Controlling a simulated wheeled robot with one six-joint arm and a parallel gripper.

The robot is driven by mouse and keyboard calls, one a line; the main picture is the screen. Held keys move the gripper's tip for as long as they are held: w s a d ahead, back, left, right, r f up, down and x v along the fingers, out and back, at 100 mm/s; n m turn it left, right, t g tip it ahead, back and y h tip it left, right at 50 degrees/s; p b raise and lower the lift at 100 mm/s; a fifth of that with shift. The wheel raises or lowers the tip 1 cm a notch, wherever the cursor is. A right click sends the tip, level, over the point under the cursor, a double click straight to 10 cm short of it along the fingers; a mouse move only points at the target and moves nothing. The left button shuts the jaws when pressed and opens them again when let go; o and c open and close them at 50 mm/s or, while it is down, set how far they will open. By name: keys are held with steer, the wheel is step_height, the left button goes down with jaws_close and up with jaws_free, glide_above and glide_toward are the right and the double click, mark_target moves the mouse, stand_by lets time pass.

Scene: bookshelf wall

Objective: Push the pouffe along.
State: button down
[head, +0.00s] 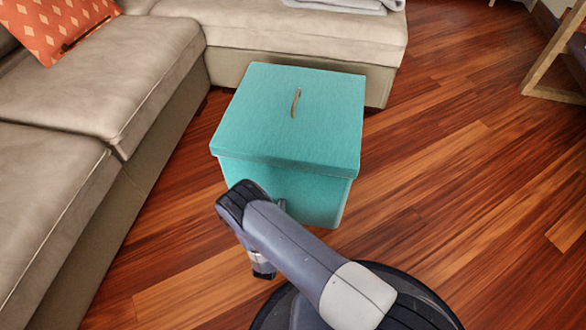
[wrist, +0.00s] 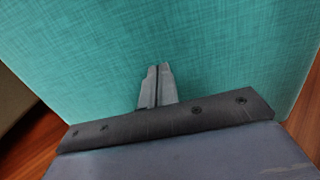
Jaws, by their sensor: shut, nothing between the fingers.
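The pouffe (head: 295,115) is a teal fabric cube with a lid and a small tan loop on top. It stands upright on the wood floor, in the corner of the sofa. In the wrist view the pouffe's teal side (wrist: 190,50) fills most of the picture. My gripper (wrist: 156,70) is shut and empty, its fingers pointing at that side and very close to it; I cannot tell whether they touch. In the head view my arm hides most of the gripper and part of the pouffe's near side.
A beige sofa (head: 100,80) runs along the left, and its chaise section (head: 290,35) stands close behind the pouffe. An orange patterned cushion (head: 55,25) and a grey blanket (head: 345,4) lie on it. Wooden furniture legs (head: 550,60) stand at upper right. The floor (head: 460,170) on the right is clear.

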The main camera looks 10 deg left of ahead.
steer(key=shift+w+d, duration=0.9)
steer(key=shift+w, duration=8.9)
steer(key=s+r+p, duration=0.2)
steer(key=s+p, duration=0.1)
steer(key=s, duration=0.3)
steer(key=shift+s+a, duration=0.15)
steer(key=shift+a, duration=0.15)
steer(key=shift+f, duration=0.1)
steer(key=shift+w+d+f+b, duration=0.1)
steer(key=shift+w+f+b, duration=0.35)
steer(key=shift+w+b, duration=0.4)
steer(key=shift+w+d+f+b, duration=0.1)
steer(key=shift+w+f+b, duration=0.35)
steer(key=shift+w+b, duration=0.35)
steer(key=shift+w, duration=0.1)
